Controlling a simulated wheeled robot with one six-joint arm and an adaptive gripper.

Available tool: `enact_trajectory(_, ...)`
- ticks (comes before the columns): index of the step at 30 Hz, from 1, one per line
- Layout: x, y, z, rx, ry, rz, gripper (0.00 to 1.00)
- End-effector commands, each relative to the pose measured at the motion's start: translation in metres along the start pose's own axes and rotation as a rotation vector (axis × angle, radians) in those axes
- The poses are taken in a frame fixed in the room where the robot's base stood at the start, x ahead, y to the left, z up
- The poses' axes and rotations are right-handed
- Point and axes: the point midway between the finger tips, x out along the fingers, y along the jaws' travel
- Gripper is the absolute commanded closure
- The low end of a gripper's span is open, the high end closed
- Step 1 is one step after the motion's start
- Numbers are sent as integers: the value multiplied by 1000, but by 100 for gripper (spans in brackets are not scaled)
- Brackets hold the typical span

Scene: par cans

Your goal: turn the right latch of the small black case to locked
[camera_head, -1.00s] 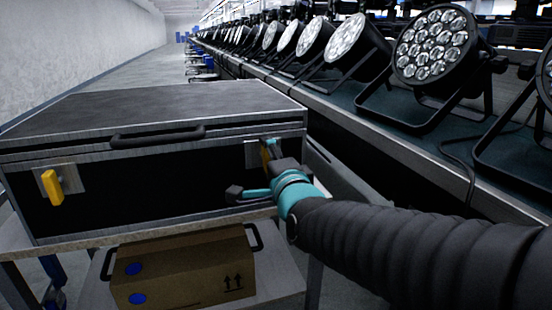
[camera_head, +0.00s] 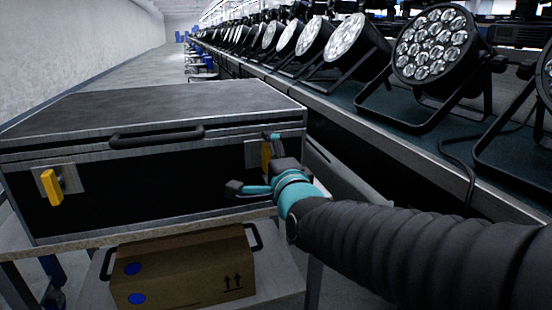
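The small black case (camera_head: 150,180) with silver edges stands closed on a cart at left. Its left latch (camera_head: 53,186) is a yellow lever on a metal plate, hanging nearly upright with a slight tilt. The right latch (camera_head: 266,154) is also yellow on a metal plate. It is partly hidden behind my gripper, so its exact angle is hard to tell. My gripper (camera_head: 256,162), teal and dark grey, is at the right end of the case front. Its fingers are spread apart, one near the latch top and one lower left. I cannot tell whether it touches the latch.
A cardboard box (camera_head: 185,268) sits in a tray on the cart's lower shelf. A long bench (camera_head: 400,160) with several par cans (camera_head: 436,45) runs along the right. A dark handle (camera_head: 157,136) is on the case front. The aisle behind the case is clear.

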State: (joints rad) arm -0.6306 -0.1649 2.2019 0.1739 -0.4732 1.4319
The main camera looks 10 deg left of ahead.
Motion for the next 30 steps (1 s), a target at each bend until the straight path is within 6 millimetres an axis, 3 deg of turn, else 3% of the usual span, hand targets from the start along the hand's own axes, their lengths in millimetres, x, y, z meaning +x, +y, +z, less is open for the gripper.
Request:
enact_trajectory(11, -9, 0, 0, -1, -1, 0, 8)
enact_trajectory(30, -105, -1, 0, 0, -1, -1, 8)
